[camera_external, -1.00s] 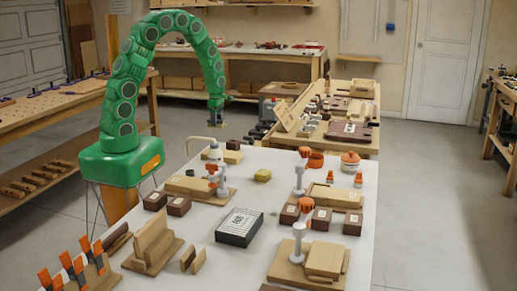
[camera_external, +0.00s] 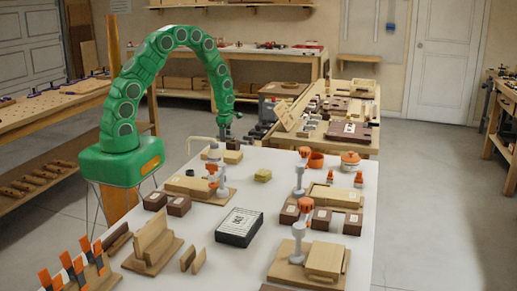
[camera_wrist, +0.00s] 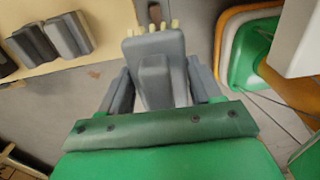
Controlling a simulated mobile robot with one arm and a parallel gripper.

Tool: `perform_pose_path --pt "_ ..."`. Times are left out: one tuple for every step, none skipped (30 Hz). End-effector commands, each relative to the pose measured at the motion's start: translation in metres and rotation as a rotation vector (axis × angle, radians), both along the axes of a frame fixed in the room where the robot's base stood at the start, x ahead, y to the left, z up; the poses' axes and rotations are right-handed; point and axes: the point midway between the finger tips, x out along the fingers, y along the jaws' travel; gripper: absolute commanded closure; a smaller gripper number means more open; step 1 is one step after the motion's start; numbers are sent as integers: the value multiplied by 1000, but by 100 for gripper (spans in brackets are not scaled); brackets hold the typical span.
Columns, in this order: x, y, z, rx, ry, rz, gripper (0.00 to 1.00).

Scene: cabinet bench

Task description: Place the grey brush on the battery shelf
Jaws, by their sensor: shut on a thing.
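The grey brush (camera_wrist: 154,83) is in my gripper (camera_wrist: 158,90) in the wrist view, between its two grey fingers. Its pale bristles point toward the top of that picture, and the fingers hide part of its sides. In the external view my gripper (camera_external: 226,130) hangs low at the far left end of the white table; the brush is too small to make out there. I cannot tell for sure which surface is the battery shelf. A tan board (camera_wrist: 103,15) with several grey blocks (camera_wrist: 52,38) shows at upper left in the wrist view.
The white table (camera_external: 205,262) holds a black-and-white box (camera_external: 239,227), clamps and wooden blocks. A wooden bench (camera_external: 345,145) with parts stands behind it. A bench (camera_external: 60,125) with a lower shelf stands at left. Floor between the benches is open.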

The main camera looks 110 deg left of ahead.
Motion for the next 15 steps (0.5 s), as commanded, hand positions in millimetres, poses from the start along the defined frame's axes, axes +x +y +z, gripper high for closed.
perform_pose_path --pt "4 6 -3 2 -2 0 76" --pt "6 9 -4 1 -1 0 76" --pt "8 12 -7 -1 0 1 76" --pt "9 15 -9 -3 1 2 76" --pt "11 17 -11 -4 2 1 76" --pt "13 21 -13 -4 2 1 76" --pt "15 25 -14 -3 2 0 76" --pt "17 28 -16 -2 1 0 76" --pt "20 33 -17 0 1 0 76" --pt "22 36 -19 1 1 0 76" --pt "23 37 -22 -1 1 0 76" --pt "24 39 -26 -2 1 0 76" --pt "25 40 -29 -3 2 0 76" --pt "26 42 -33 -4 2 1 76" --pt "27 45 -36 -4 2 1 76"
